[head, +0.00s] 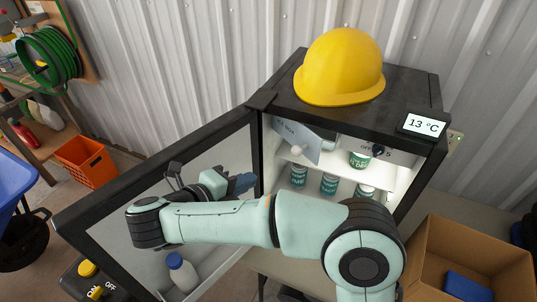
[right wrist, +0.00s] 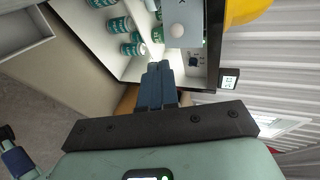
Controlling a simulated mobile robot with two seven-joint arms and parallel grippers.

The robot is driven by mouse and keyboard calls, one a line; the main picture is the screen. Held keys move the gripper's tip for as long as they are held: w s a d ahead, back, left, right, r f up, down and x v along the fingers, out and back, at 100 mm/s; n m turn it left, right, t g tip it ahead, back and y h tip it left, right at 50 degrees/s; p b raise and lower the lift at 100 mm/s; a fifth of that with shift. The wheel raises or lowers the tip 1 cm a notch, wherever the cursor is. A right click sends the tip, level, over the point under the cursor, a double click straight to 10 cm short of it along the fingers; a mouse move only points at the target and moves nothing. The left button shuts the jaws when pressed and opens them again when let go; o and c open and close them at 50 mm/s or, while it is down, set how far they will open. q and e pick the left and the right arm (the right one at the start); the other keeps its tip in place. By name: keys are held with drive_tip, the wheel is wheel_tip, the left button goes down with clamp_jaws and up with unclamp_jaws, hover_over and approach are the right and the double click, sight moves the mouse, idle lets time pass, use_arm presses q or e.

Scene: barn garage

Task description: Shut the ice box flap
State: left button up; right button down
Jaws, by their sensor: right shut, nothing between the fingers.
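The ice box flap (head: 297,140) is a pale grey lettered plate with a white round knob, in the upper part of the lit fridge (head: 355,190). It stands swung out at an angle from the compartment. In the right wrist view the flap (right wrist: 199,20) shows close up at the top, past the fingers. My right gripper (head: 242,183) is shut and empty, in front of the fridge opening, lower and to the left of the flap, apart from it. In the right wrist view the fingers (right wrist: 157,80) are together. My left gripper does not show.
The fridge door (head: 150,165) stands wide open to the left, with a white bottle (head: 182,272) in it. Green cans (head: 329,184) stand on the shelves. A yellow hard hat (head: 340,70) sits on top. A cardboard box (head: 460,255) is at the lower right.

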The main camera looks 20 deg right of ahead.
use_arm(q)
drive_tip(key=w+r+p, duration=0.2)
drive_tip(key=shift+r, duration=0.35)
use_arm(e)
drive_tip(key=r+x, duration=0.2)
drive_tip(key=x, duration=1.1)
drive_tip(key=shift+d, duration=0.45)
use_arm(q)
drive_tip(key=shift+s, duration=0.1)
use_arm(e)
drive_tip(key=shift+s, duration=0.1)
drive_tip(key=shift+d, duration=0.1)
